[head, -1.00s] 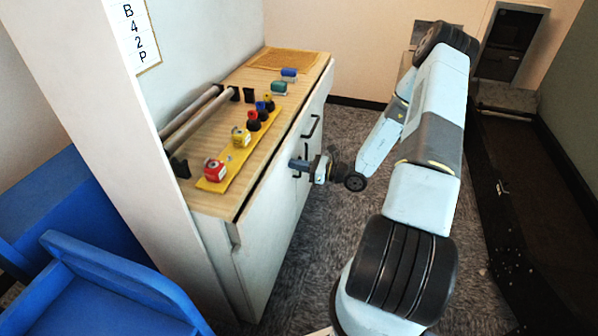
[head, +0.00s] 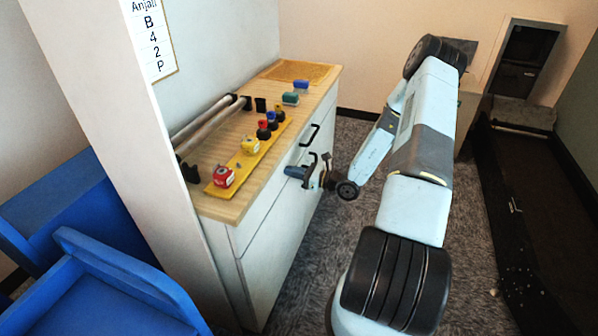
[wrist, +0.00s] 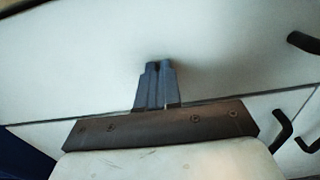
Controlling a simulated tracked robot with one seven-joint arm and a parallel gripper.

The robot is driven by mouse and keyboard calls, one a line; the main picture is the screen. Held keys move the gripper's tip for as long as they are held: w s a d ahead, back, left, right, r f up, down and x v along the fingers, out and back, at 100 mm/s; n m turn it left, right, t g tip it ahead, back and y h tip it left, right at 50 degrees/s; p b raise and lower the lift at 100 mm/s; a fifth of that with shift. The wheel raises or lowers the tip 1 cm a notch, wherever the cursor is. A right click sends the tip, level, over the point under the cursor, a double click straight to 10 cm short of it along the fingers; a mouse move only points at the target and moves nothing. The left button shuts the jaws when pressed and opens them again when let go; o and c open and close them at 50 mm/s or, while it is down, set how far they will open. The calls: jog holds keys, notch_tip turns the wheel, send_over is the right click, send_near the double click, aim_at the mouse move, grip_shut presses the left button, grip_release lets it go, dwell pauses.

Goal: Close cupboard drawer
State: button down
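The cupboard (head: 290,85) has a wooden top and white fronts. Its wide upper drawer front (head: 268,195) looks about flush under the top in the head view, with no clear gap. It fills the upper part of the wrist view (wrist: 90,55). A black drawer handle (head: 309,136) shows beyond my gripper and at the right edge of the wrist view (wrist: 303,42). My gripper (head: 288,171) points at the drawer front, left of the handle in the wrist view. Its fingers (wrist: 158,68) are together with nothing between them. The tips are at or very near the front; contact cannot be told.
Black door handles (wrist: 283,131) stick out below the drawer seam. Tape measures (head: 223,176) and stamps stand on the cupboard top. A white partition (head: 120,120) and blue chairs (head: 115,285) are at left. Carpet (head: 345,215) is open between the cupboard and my arm.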

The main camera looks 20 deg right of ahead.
jog(key=v, duration=1.4)
jog(key=s+a+r+n+g+h, duration=0.1)
jog(key=s+a+r+n+g, duration=0.3)
jog(key=r, duration=0.4)
jog(key=s+a+r+n+g+h, duration=0.1)
jog(key=a+r+n+g+h, duration=0.1)
jog(key=a+r+n+g, duration=0.35)
jog(key=s+a+r+n+g+h, duration=0.1)
jog(key=s+a+r+n+g, duration=0.2)
jog(key=r+n, duration=0.55)
jog(key=s+a+r+n+t+h, duration=0.1)
jog(key=s+r+n+t+h, duration=0.5)
jog(key=s+r, duration=1)
jog(key=shift+s+a+r+n+h, duration=0.35)
jog(key=shift+r+n+h, duration=0.65)
jog(key=shift+r+h, duration=0.85)
